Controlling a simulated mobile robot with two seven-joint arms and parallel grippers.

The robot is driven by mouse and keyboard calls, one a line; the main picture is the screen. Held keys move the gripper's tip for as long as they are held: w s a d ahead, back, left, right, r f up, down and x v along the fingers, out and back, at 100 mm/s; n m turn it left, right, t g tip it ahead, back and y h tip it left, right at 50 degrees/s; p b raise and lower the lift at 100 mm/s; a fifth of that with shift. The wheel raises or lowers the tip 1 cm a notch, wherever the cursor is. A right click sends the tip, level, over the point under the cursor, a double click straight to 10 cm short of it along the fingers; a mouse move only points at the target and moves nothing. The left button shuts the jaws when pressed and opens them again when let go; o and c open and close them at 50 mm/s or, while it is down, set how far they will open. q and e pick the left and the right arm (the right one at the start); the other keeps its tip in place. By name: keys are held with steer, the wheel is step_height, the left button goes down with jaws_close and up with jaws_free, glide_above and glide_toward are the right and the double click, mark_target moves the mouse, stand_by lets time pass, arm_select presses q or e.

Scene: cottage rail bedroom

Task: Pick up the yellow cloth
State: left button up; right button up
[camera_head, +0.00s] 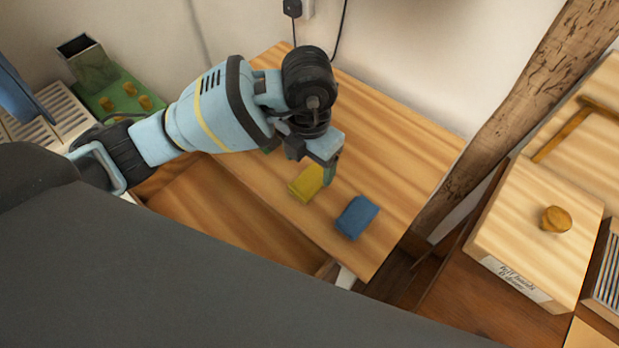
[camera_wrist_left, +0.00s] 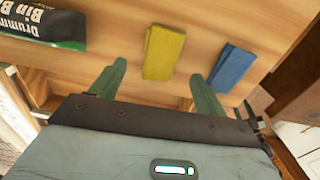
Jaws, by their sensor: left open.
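The yellow cloth (camera_head: 307,183) is a small folded block lying on the wooden table (camera_head: 385,150). My left gripper (camera_head: 300,165) is above it, partly covering it in the head view. In the left wrist view the yellow cloth (camera_wrist_left: 163,52) lies between and ahead of the two green fingers of my left gripper (camera_wrist_left: 155,85), which are apart with nothing between their tips. A blue cloth (camera_head: 356,217) lies just to the right of the yellow one; it also shows in the left wrist view (camera_wrist_left: 232,68). My right gripper is not in view.
A dark printed packet (camera_wrist_left: 42,24) lies on the table at the left of the wrist view. A wooden post (camera_head: 520,110) stands right of the table. A lidded wooden box (camera_head: 535,225) is further right. A green board with knobs (camera_head: 124,98) is at upper left.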

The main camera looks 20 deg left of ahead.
mark_target(309, 177)
arm_select(q)
steer(key=shift+f, duration=2.6)
steer(key=c, duration=1.1)
steer(key=shift+o, duration=0.2)
steer(key=shift+r, duration=0.15)
steer(key=shift+w+r, duration=0.1)
steer(key=shift+r, duration=0.4)
step_height(309, 177, up, 2)
steer(key=shift+r, duration=0.15)
steer(key=s+d, duration=0.2)
steer(key=s, duration=0.5)
steer(key=s+d+r, duration=0.1)
steer(key=s+d, duration=0.1)
steer(key=s, duration=0.6)
steer(key=shift+s+d+r, duration=0.25)
